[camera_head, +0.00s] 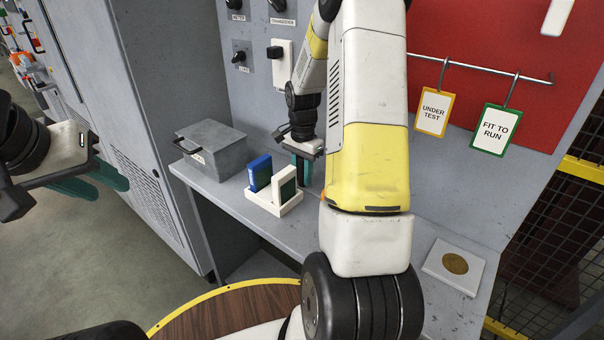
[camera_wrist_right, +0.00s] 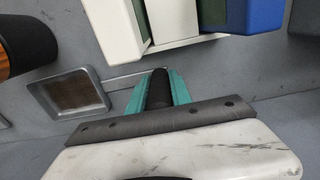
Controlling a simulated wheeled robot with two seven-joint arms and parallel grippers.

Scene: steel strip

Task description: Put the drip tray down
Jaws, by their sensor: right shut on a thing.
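The drip tray (camera_wrist_right: 72,93) is a shallow square metal tray with a brownish floor, at the left of the right wrist view. A thin rod runs from it to a black grip (camera_wrist_right: 159,92). My right gripper (camera_wrist_right: 155,90) is shut on that grip, a teal finger on each side. The tray is low over the grey bench; I cannot tell whether it touches. In the head view my right gripper (camera_head: 303,168) is behind the white card holder, and my arm hides the tray. My left gripper (camera_head: 98,182) is empty, its teal fingers apart, off the bench at the left.
The white holder (camera_head: 288,207) with blue and white upright pieces stands close to my right gripper. A grey metal box (camera_head: 212,150) is left of it. A white plate with a gold disc (camera_head: 455,263) lies at the right. A dark cylinder (camera_wrist_right: 22,40) stands near the tray.

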